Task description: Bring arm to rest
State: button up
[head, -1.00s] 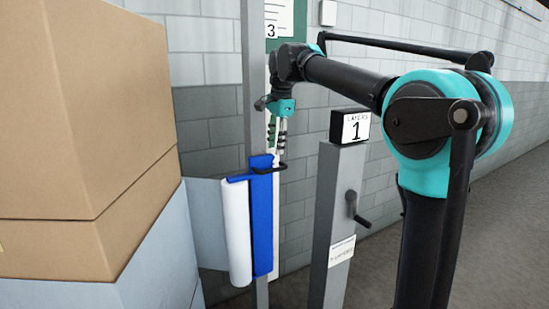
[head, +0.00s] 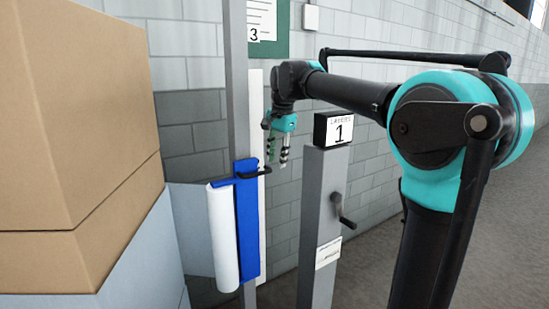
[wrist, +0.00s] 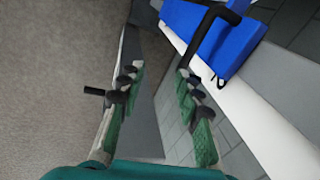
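My gripper (head: 277,160) hangs down beside the grey post at the end of my bent arm, up and to the right of the black handle (head: 256,173) on the blue film carriage (head: 247,220). In the wrist view, the two green-padded fingers of my gripper (wrist: 160,80) stand apart with nothing between them. The black handle (wrist: 205,35) and blue carriage (wrist: 240,45) show at the top right there, apart from the fingers.
A white film roll (head: 222,238) stands on the carriage, with film running toward the wrapped cardboard boxes (head: 75,120) at left. A grey post with a "LAYERS 1" sign (head: 338,129) and a crank (head: 342,212) stands to the right. A brick wall is behind.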

jog(key=s+d+f+n, duration=0.1)
jog(key=s+d+f, duration=0.25)
jog(key=f, duration=0.25)
jog(key=s+d+f+n+t, duration=0.1)
jog(key=s+d+f+n, duration=0.1)
jog(key=d+f, duration=0.25)
jog(key=s+d+f+n, duration=0.1)
jog(key=s+d+f, duration=0.15)
jog(key=f, duration=0.45)
jog(key=s+d+f+n, duration=0.2)
jog(key=s+d+f, duration=0.2)
jog(key=s+f, duration=0.4)
jog(key=s+d+f+n+t+h, duration=0.1)
jog(key=s+d+f+n, duration=0.2)
jog(key=s+d+f, duration=0.2)
jog(key=s+f, duration=0.3)
jog(key=f, duration=0.1)
jog(key=shift+s, duration=0.35)
